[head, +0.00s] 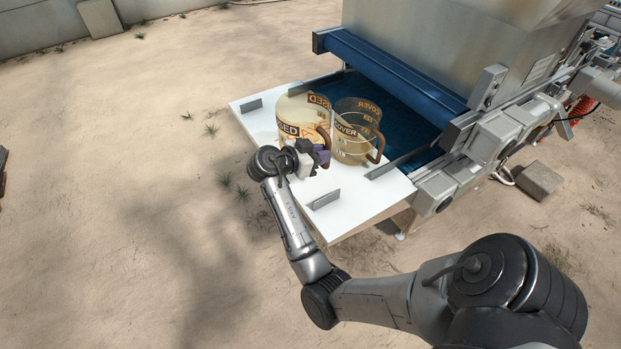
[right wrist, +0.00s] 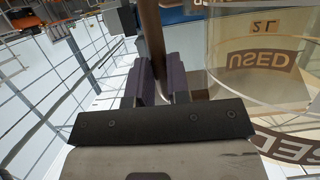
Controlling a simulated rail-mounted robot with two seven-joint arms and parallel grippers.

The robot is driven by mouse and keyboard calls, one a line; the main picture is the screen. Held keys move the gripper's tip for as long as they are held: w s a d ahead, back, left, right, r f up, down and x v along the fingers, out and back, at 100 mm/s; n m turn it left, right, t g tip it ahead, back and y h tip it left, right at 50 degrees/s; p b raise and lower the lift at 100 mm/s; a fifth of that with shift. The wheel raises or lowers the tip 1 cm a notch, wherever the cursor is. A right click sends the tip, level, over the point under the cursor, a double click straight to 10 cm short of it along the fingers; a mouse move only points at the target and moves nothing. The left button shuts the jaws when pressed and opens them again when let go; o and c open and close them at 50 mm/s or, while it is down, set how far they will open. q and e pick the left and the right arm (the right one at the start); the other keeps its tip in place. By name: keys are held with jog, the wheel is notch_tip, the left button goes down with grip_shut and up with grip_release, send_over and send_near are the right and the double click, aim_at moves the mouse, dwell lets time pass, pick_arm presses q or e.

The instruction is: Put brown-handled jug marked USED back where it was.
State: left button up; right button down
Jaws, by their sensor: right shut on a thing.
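The clear jug marked USED (head: 288,131), with brown handle and pale cream contents, is upright at the white board (head: 246,104). I cannot tell whether its base touches the board. My right gripper (head: 322,155) is at the jug's near side, with purple fingers shut on its brown handle. In the right wrist view the handle (right wrist: 151,40) runs between the fingers (right wrist: 158,84), and the jug wall with USED lettering (right wrist: 258,62) is at the right. My left gripper is not in view.
A second clear jug marked COVER (head: 352,148), also brown-handled, stands close right of the USED jug. Low grey upright plates (head: 326,199) stand on the board. The blue roller (head: 395,75) and seeder machine (head: 430,35) rise behind. Sandy ground lies open at left.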

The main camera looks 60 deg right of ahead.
aim_at(325, 165)
notch_tip(325, 165, down, 4)
jog(key=shift+s+f, duration=0.15)
jog(key=shift+f, duration=0.05)
notch_tip(325, 165, down, 4)
jog(key=shift+f+b, duration=0.25)
jog(key=shift+b, duration=0.35)
jog(key=shift+f, duration=0.15)
jog(key=c, duration=1.1)
grip_release()
